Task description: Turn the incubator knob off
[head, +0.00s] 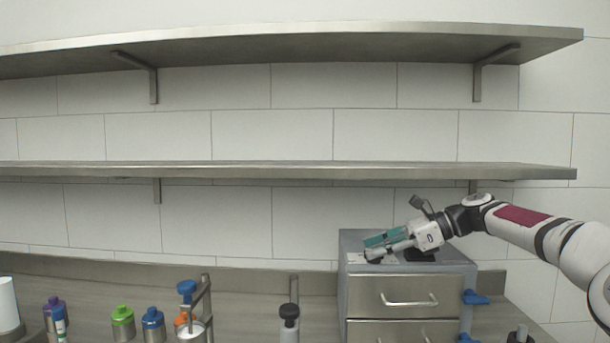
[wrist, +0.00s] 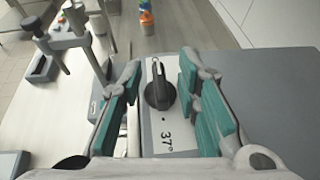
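The incubator (head: 405,297) is a grey metal box with two drawers, standing on the counter at the right of the head view. In the wrist view its black knob (wrist: 160,95) sits on a white plate marked "37°" (wrist: 167,142). A pale line shows on the knob's upper end, pointing away from the "37°" mark. My gripper (wrist: 160,78) is open, with one teal finger on each side of the knob and gaps visible on both sides. In the head view my gripper (head: 384,243) is low over the incubator's top, tilted and pointing left; the knob is largely hidden there.
Blue handles (head: 475,297) stick out from the incubator's right side. A black-topped bottle (head: 289,323), a metal stand (head: 204,305) and several coloured bottles (head: 123,322) stand to the left. A metal shelf (head: 280,170) runs above my arm.

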